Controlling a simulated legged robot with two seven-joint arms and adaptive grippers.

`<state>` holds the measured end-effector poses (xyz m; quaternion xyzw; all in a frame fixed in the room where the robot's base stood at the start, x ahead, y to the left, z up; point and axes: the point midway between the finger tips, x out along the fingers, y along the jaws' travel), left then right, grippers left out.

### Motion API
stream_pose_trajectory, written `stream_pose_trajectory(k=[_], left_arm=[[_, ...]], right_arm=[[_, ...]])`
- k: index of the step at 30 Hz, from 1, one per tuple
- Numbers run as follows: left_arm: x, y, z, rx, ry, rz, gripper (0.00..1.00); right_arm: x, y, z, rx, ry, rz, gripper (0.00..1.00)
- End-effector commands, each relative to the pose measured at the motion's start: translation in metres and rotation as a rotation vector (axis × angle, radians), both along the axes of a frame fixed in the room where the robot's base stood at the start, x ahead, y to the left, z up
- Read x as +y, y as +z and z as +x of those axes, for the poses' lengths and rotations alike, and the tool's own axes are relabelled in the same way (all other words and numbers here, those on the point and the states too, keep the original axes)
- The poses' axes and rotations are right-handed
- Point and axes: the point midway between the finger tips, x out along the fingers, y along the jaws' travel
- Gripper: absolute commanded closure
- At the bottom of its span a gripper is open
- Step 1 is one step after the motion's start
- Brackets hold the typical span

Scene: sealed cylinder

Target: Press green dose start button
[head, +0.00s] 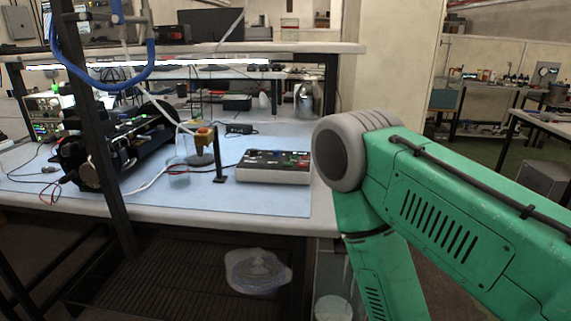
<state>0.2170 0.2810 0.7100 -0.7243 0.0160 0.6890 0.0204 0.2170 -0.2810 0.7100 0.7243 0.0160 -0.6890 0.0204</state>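A low control box (272,177) with a pale body and a dark top panel sits near the front right of the workbench. Small red and green spots show on its top panel. Which green spot is the dose start button is too small to tell. My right arm (440,190), green with a grey joint, comes in from the right. Its grey joint is just right of the box in the picture. Neither of my grippers is in view.
A dark cylindrical machine (115,150) lies on the bench at left, behind a dark upright post (95,130). The blue mat (265,202) is clear in front.

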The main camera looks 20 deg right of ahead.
Motion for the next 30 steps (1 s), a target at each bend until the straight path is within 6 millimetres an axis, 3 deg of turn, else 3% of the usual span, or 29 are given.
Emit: stream_pose_trajectory(k=[10, 14, 30], left_arm=[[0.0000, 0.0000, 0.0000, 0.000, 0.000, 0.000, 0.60], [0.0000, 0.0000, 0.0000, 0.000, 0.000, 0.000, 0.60], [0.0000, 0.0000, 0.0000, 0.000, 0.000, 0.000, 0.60]], right_arm=[[0.0000, 0.0000, 0.0000, 0.000, 0.000, 0.000, 0.56], [0.0000, 0.0000, 0.0000, 0.000, 0.000, 0.000, 1.00], [0.0000, 0.0000, 0.0000, 0.000, 0.000, 0.000, 1.00]])
